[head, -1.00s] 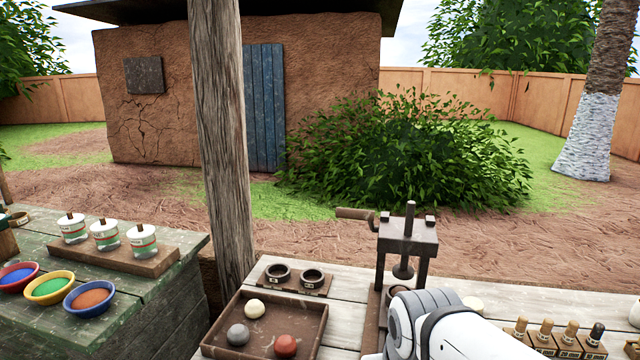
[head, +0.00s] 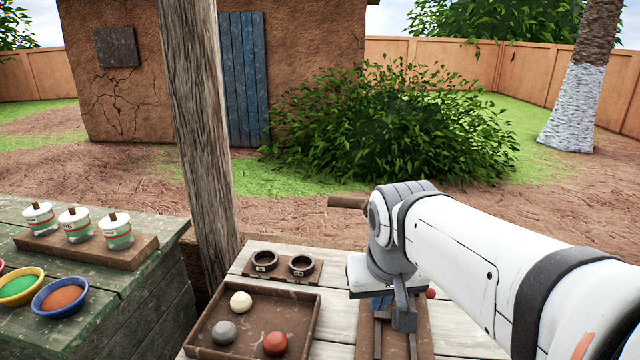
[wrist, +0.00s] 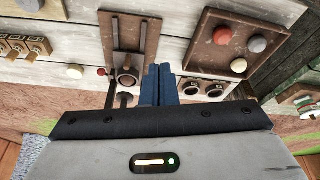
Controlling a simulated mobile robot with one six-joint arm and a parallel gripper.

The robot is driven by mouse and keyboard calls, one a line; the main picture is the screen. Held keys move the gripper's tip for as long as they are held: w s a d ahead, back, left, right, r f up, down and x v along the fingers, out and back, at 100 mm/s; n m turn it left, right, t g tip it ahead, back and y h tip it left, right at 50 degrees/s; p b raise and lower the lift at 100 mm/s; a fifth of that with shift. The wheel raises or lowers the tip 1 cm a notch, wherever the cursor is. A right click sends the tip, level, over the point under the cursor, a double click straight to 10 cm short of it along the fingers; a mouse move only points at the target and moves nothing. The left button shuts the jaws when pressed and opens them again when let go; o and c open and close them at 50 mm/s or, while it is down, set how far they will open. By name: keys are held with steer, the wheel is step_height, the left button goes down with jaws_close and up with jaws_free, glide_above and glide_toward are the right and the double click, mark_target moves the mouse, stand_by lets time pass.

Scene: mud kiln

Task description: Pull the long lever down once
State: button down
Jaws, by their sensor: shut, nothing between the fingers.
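The long lever shows in the head view only as its brown wooden handle (head: 347,202), sticking out level to the left of my arm. My arm hides the rest of the lever and most of the press frame. The press's base board (head: 421,330) shows below my wrist. My gripper (head: 382,303) points down over this board, apart from the visible handle, its blue fingers partly hidden. In the wrist view my gripper (wrist: 167,72) is shut and empty, beside a round metal cup (wrist: 128,78) on the board. I cannot make out the handle in the wrist view.
A brown tray (head: 313,320) with white, grey and red balls lies to the left. Two dark rings on a small board (head: 268,276) stand behind it. A wooden post (head: 200,120) rises at the left. A small red knob (head: 430,293) shows beside my wrist.

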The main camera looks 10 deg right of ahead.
steer(key=w+a+r+m+t, duration=0.1)
steer(key=w+r, duration=0.7)
steer(key=r, duration=0.3)
steer(key=w+a+r+m+t+h, duration=0.1)
steer(key=w+r+m, duration=0.1)
steer(key=w+r, duration=0.6)
step_height(320, 180, up, 3)
steer(key=shift+w+a+r+t+h, duration=0.15)
steer(key=shift+w+t+h, duration=0.15)
steer(key=shift+t, duration=0.1)
steer(key=p, duration=0.1)
glide_above(347, 199)
steer(key=f, duration=0.8)
steer(key=shift+w+d+f, duration=0.1)
steer(key=shift+w+d, duration=0.1)
steer(key=shift+w, duration=0.05)
step_height(347, 199, down, 2)
steer(key=shift+s+a+f, duration=0.1)
steer(key=shift+s+f, duration=0.05)
steer(key=shift+f, duration=0.1)
steer(key=shift+s+f, duration=0.15)
steer(key=shift+f, duration=0.65)
steer(key=shift+a+f, duration=0.1)
